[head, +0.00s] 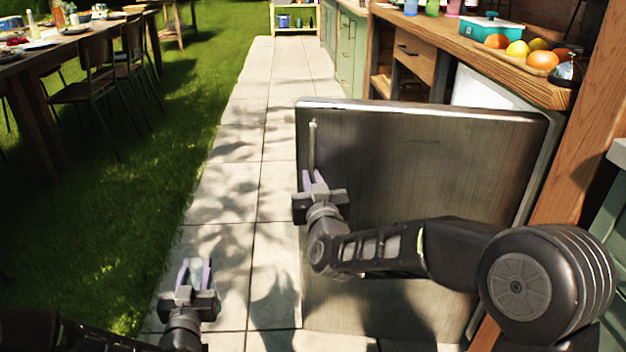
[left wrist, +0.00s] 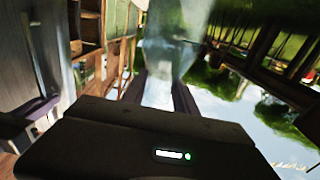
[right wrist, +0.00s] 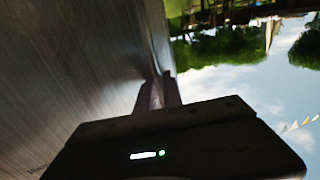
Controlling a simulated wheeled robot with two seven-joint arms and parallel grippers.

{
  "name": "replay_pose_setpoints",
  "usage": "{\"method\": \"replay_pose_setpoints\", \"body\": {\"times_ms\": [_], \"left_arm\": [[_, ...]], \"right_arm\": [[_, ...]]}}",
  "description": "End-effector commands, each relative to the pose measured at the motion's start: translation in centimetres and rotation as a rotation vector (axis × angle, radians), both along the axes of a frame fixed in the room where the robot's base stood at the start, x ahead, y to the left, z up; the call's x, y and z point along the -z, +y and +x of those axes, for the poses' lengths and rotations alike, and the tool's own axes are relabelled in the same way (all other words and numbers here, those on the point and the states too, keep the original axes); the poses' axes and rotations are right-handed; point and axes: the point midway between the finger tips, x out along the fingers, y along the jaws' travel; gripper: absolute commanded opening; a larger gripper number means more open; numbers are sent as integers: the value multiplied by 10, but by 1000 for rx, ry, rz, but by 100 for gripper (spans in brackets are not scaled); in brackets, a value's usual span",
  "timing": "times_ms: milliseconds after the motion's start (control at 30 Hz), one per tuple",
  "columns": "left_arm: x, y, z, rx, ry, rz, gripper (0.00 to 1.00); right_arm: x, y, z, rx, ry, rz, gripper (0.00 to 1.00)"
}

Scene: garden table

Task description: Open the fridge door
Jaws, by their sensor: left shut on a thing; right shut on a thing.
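The fridge door (head: 430,170) is a brushed metal panel that stands swung out from the counter, with a gap showing the white fridge interior (head: 485,90) behind its top edge. Its thin vertical handle (head: 312,145) is at the door's left side. My right gripper (head: 314,180) is shut on the handle's lower part. In the right wrist view the door (right wrist: 75,60) fills the left side. My left gripper (head: 195,272) is shut on a pale, see-through glass-like item (left wrist: 172,50), low over the paving and left of the door. Its exact shape is unclear.
The wooden counter (head: 480,45) holds fruit and a teal box (head: 492,28). A wooden post (head: 580,140) stands right of the door. Paving (head: 265,110) is clear left of the door. A dining table (head: 75,38) with chairs stands on grass at the far left.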

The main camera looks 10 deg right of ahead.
Motion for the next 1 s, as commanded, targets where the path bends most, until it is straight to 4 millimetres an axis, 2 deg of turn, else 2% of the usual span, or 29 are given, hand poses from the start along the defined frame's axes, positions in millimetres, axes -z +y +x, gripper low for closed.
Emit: {"method": "replay_pose_setpoints", "body": {"times_ms": [200,233,333,667,867,1000], "left_arm": [[-2,0,0,0,-4,0,0],[-2,0,0,0,-4,0,0],[-2,0,0,0,-4,0,0],[-2,0,0,0,-4,0,0],[-7,0,0,0,-4,0,0],[-13,0,0,0,-4,0,0]], "right_arm": [[-1,1,0,-3,-2,0,0],[-1,1,0,-3,-2,0,11],[-1,1,0,-2,-2,0,19],[-1,0,-2,0,-1,0,19],[-2,-1,-19,-1,0,0,19],[-3,-2,-42,-2,0,0,19]]}}
